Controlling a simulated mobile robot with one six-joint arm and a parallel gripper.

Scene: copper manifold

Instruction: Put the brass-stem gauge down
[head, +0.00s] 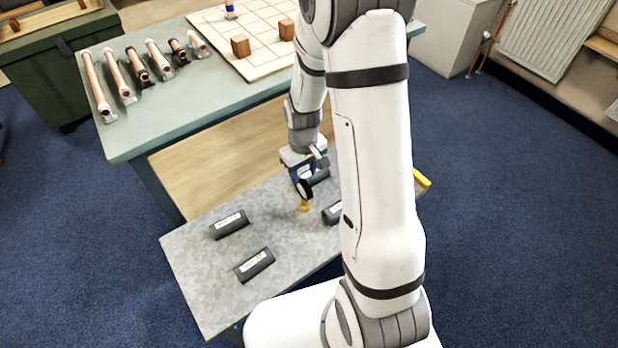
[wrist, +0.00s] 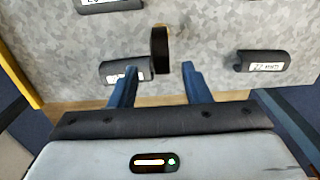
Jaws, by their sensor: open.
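The brass-stem gauge has a dark round dial and a yellowish stem (head: 304,206). In the head view it is upright, stem down, on or just over the grey speckled table (head: 205,285). In the wrist view its dark dial (wrist: 160,50) appears edge-on, just beyond the fingertips and between their lines, with a gap on each side. A bit of brass shows at its far end. My gripper (head: 303,178) is open around or just above the dial; its two blue fingers (wrist: 160,78) stand apart. Whether the stem's foot touches the table is hard to tell.
Dark labelled holders lie on the table: two at left, (head: 230,224) and (head: 255,265), and others near my gripper, one (wrist: 262,61) right in the wrist view. A green bench (head: 150,135) behind carries several copper pipe pieces (head: 115,75) and a gridded board (head: 265,65) with wooden blocks.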

